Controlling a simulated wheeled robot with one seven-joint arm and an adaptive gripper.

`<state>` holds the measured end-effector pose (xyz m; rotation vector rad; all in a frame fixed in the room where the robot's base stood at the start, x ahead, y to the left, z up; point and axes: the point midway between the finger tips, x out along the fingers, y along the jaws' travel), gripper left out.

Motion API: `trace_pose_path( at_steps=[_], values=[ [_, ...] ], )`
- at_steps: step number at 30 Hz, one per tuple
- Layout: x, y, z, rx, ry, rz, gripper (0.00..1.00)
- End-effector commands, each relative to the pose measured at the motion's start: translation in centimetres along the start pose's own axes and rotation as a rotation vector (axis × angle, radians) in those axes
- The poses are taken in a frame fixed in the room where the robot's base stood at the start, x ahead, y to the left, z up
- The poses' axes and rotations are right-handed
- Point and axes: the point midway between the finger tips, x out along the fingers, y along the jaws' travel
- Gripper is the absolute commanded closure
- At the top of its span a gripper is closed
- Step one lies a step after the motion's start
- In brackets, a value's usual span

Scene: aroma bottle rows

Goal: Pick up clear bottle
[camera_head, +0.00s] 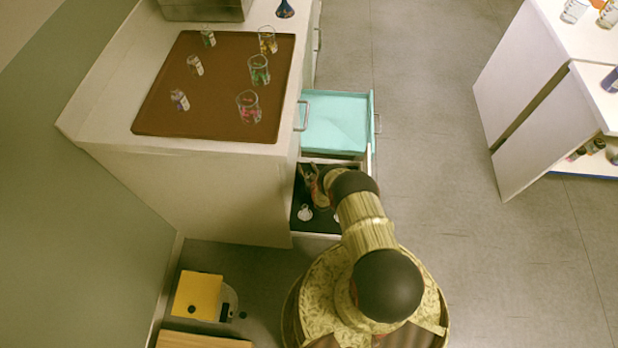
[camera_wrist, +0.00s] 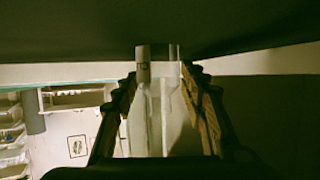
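My gripper (camera_head: 313,177) reaches down into the open lower drawer (camera_head: 318,236), which has a dark floor. In the wrist view my gripper (camera_wrist: 162,82) has its two fingers apart. A pale see-through bottle with a grey top (camera_wrist: 142,115) and a clear bottle with a thin neck (camera_wrist: 175,118) stand side by side in the gap between the fingers. The clear bottle looks close to the right finger; contact cannot be told. In the head view a small white thing (camera_head: 305,212) shows in the drawer; the arm hides part of the drawer.
A teal drawer (camera_head: 335,125) stands open just above and behind my gripper. A brown tray (camera_head: 215,75) on the counter holds beakers and small bottles. A yellow box (camera_head: 198,295) is on the lower left. Open floor lies to the right.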

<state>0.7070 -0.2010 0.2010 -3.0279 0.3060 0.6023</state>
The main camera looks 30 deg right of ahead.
Motion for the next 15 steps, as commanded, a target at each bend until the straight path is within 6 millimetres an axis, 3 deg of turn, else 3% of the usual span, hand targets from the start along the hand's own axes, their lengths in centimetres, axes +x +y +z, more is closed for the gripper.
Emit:
trace_pose_path(
  at_steps=[15],
  values=[
    [-0.02,0.00,0.03,0.000,0.000,0.000,0.89]
  ],
)
